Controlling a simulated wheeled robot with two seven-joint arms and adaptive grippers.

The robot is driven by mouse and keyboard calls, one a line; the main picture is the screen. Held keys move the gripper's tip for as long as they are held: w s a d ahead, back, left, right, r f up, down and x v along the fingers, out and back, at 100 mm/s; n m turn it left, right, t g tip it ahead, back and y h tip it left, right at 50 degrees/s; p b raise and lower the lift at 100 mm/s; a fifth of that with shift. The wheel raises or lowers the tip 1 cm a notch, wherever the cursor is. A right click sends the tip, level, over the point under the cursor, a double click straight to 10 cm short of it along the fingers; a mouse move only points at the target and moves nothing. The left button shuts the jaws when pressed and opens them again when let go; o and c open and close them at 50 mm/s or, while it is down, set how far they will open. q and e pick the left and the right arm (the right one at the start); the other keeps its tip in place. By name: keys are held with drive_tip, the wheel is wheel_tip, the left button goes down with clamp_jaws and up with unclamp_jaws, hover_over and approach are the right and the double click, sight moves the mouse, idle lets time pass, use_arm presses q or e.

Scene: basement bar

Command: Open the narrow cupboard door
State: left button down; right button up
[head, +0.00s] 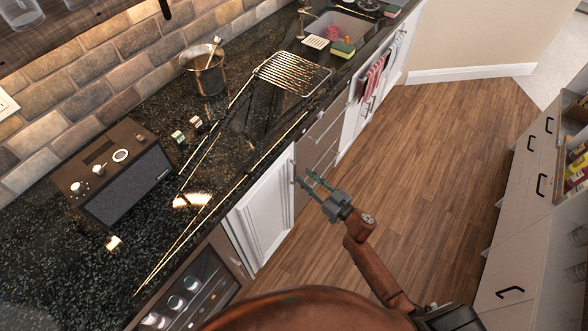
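The narrow cupboard door (262,217) is a white panelled door under the dark counter, near the middle of the head view. It looks closed. A slim handle (292,168) shows at its upper right edge. My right gripper (305,178) reaches in from the lower right and is just right of that edge, close to the handle. Its two fingers look spread, with nothing seen between them. I cannot tell whether a finger touches the handle. My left gripper is not in view.
The dark counter (130,215) overhangs the door and carries a radio (125,185) and a metal pot (207,72). An appliance (190,297) is left of the door, drawers (320,140) to its right. Wood floor (420,150) is clear; a drawer cabinet (520,195) stands right.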

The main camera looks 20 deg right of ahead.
sight(295, 168)
drive_tip(key=b+x, duration=0.1)
drive_tip(key=x, duration=0.5)
drive_tip(key=shift+w+a, duration=0.15)
drive_tip(key=shift+w, duration=0.25)
drive_tip(key=shift+c, duration=0.2)
clamp_jaws()
